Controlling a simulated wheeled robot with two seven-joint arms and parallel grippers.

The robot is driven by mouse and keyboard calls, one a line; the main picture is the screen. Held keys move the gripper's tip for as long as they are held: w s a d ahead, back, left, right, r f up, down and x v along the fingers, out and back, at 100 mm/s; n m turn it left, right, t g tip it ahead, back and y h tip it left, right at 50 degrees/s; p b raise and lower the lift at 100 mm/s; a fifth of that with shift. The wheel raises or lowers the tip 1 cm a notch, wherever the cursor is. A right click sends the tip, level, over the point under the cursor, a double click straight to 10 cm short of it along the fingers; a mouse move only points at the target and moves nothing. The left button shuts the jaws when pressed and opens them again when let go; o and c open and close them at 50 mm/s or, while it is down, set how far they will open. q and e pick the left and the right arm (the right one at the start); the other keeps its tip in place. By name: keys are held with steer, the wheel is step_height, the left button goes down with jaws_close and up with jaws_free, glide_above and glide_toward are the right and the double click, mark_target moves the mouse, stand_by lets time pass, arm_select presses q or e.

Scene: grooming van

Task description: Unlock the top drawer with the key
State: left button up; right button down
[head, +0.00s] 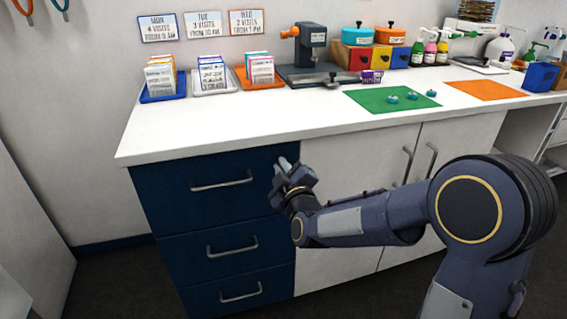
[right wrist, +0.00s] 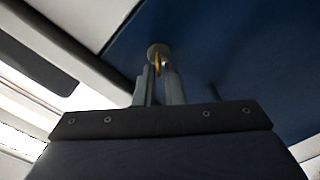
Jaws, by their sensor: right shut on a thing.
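The top drawer (head: 165,192) is dark blue with a metal bar handle (head: 222,183), and its front is flush with the cabinet. My right gripper (head: 284,163) is at the drawer's upper right corner. In the right wrist view the fingers (right wrist: 160,85) are shut on a small brass-coloured key (right wrist: 157,62). The key's tip meets a round metal lock (right wrist: 158,50) on the blue drawer front; how deep it sits I cannot tell. In the head view the gripper hides the lock and key. My left gripper is not in view.
The white countertop (head: 240,128) overhangs just above the gripper. Two more blue drawers (head: 225,245) are below, and white cupboard doors (head: 340,165) are to the right. Card trays, a green mat (head: 365,98) and bottles stand on the counter. The floor at left is clear.

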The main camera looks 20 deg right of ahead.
steer(key=shift+a+f+n+p, duration=0.15)
steer(key=shift+n+p, duration=0.45)
steer(key=shift+n, duration=1.4)
steer(key=shift+a+f+n+p, duration=0.15)
steer(key=shift+n+p, duration=0.45)
steer(key=shift+n, duration=1.4)
steer(key=shift+d+f, duration=0.1)
steer(key=c, duration=1.5)
jaws_free()
steer(key=s+p, duration=0.1)
steer(key=s, duration=0.6)
steer(key=shift+s+d, duration=0.15)
steer(key=shift+s, duration=0.25)
